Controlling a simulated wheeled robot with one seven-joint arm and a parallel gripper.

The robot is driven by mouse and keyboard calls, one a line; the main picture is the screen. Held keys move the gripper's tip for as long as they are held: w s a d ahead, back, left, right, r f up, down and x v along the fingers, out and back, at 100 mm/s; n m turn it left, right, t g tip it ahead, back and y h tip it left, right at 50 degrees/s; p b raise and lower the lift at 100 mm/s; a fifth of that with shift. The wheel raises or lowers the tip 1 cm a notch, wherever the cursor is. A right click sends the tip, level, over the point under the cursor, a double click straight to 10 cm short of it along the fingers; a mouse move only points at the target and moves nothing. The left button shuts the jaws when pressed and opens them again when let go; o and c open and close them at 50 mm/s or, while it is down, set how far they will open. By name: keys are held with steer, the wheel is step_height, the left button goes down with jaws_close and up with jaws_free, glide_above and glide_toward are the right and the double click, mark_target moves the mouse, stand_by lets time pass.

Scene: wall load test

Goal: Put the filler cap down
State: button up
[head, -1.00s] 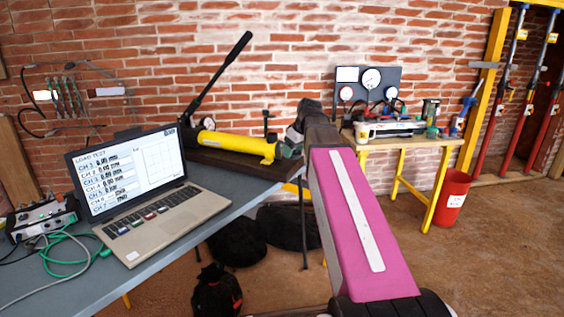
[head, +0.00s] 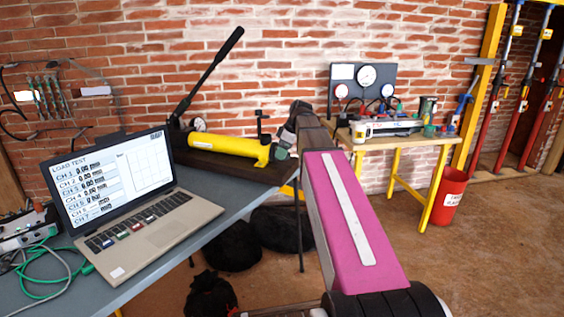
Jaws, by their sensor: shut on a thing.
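My gripper (head: 284,147) is at the far end of my pink and dark arm, just right of the yellow hand pump (head: 228,147). It is small and partly hidden by my own wrist. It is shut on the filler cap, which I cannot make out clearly. The pump lies on a dark base (head: 240,168) at the back of the grey table (head: 225,218), with its long black handle raised to the upper right. The gripper appears close to the pump's right end; I cannot tell whether they touch.
An open laptop (head: 112,196) and green cables (head: 45,268) are on the table's left. A wooden bench (head: 425,143) with a gauge panel (head: 362,90) stands behind at right. A red bin (head: 446,200) is beside it. Black bags (head: 232,246) lie below the table.

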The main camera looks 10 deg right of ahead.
mark_target(279, 167)
steer(key=shift+w+f, duration=0.65)
steer(key=shift+w, duration=0.2)
steer(key=shift+f, duration=1.9)
steer(key=o, duration=0.9)
steer(key=shift+f, duration=0.1)
steer(key=v, duration=1.2)
steer(key=shift+s, duration=0.1)
